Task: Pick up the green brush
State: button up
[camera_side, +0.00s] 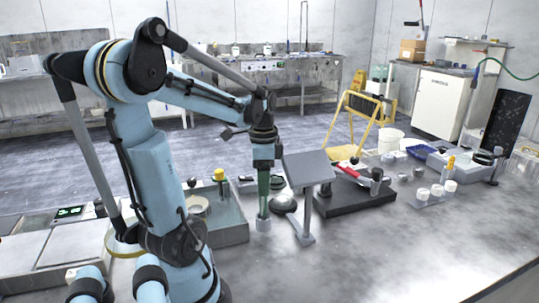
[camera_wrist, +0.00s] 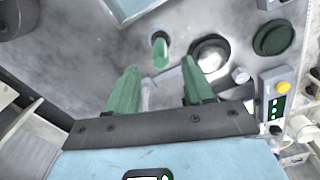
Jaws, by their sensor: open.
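The green brush (camera_wrist: 159,47) shows in the wrist view as a short green, rounded piece with a pale end, just beyond and between my fingertips. My gripper (camera_wrist: 160,68) has two green fingers spread apart, with nothing held between them. In the side view my gripper (camera_side: 264,190) points straight down above a small pale cylinder (camera_side: 263,225) on the bench. There the green of my fingers and of the brush run together, so I cannot tell where one ends or whether they touch.
A grey tilted plate on a stand (camera_side: 307,168) stands close to the right of my gripper. A grey tray (camera_side: 233,232) lies to the left. A round metal dish (camera_wrist: 211,53) and a dark green disc (camera_wrist: 272,37) are nearby. The front bench is clear.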

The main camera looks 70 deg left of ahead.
send_over(263, 218)
jog(key=a, duration=0.1)
jog(key=shift+w+f, duration=0.2)
jog(key=shift+f, duration=2.65)
jog(key=shift+c, duration=0.3)
grip_shut()
